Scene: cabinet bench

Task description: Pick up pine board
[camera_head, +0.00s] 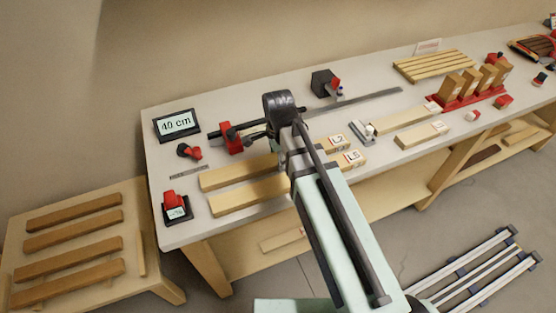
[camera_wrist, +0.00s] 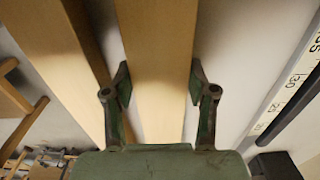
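Two light wooden boards lie side by side on the bench, a rear one labelled L2 (camera_head: 235,172) and a front one labelled L5 (camera_head: 245,195). Either could be the pine board by its colour. My arm crosses in front of both and hides their middles and my fingers in the head view. In the wrist view, my gripper (camera_wrist: 160,80) has one finger on each side of a board (camera_wrist: 160,35), close against its edges. This seems to be the L2 board, on the ruler's side. I cannot tell whether the fingers press on it. The other board (camera_wrist: 55,50) lies to the left.
A long ruler (camera_head: 365,101) lies behind the boards; it also shows in the wrist view (camera_wrist: 290,90). Red clamps (camera_head: 232,140) and a 40 cm display (camera_head: 178,124) stand at the left. More boards (camera_head: 405,117) lie to the right. A side table (camera_head: 140,240) holds several darker strips.

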